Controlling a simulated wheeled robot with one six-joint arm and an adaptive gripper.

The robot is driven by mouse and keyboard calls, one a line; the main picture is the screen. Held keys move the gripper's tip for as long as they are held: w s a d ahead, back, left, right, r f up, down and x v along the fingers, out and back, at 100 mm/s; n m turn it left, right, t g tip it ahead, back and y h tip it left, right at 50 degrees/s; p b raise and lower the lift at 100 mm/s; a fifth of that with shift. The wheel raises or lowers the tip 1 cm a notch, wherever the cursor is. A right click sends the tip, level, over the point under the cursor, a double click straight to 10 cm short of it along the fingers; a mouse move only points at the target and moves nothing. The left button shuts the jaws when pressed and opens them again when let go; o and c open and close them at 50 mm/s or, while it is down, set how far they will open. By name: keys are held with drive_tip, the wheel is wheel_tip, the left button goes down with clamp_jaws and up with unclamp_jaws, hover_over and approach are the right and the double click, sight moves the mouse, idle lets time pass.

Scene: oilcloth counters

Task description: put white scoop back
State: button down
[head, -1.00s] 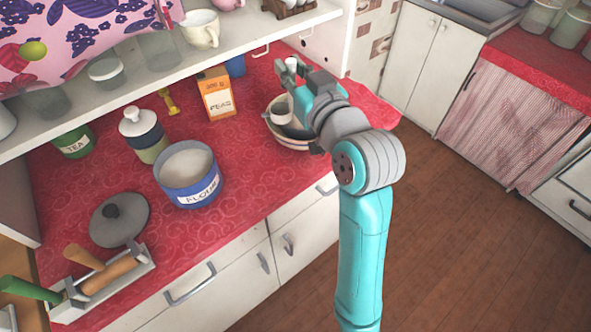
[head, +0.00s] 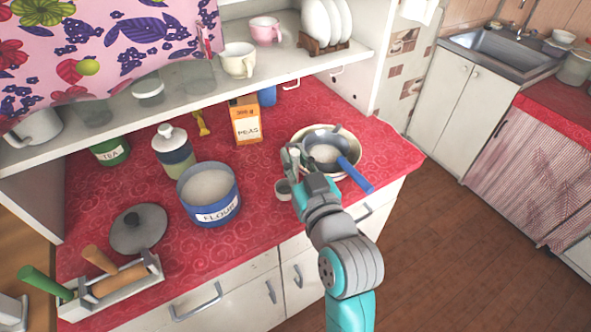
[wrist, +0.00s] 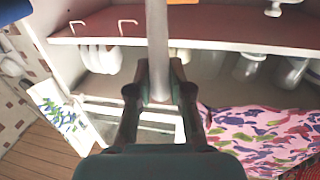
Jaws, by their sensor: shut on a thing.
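My gripper (head: 294,157) is shut on the white scoop. The scoop's small pale cup (head: 284,189) hangs just below the gripper, over the counter to the left of the bowl. In the wrist view the pale handle (wrist: 157,38) stands upright between the two fingers (wrist: 158,88). The blue and white flour canister (head: 208,194) stands open to the left of the gripper, with pale contents inside. Its likely grey lid (head: 138,229) lies on the counter. The gripper hides part of the scoop in the head view.
A bowl (head: 352,172) holds a sieve with a blue handle (head: 357,177), right of my gripper. A peas box (head: 246,120), a lidded jar (head: 174,152), a tea tin (head: 111,152) and a utensil box (head: 120,284) stand on the red counter (head: 262,236). A shelf overhangs the back.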

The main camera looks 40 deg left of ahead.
sight(297, 174)
drive_tip(key=shift+f, duration=1.7)
drive_tip(key=c, duration=1.1)
unclamp_jaws()
drive_tip(key=v, duration=1.2)
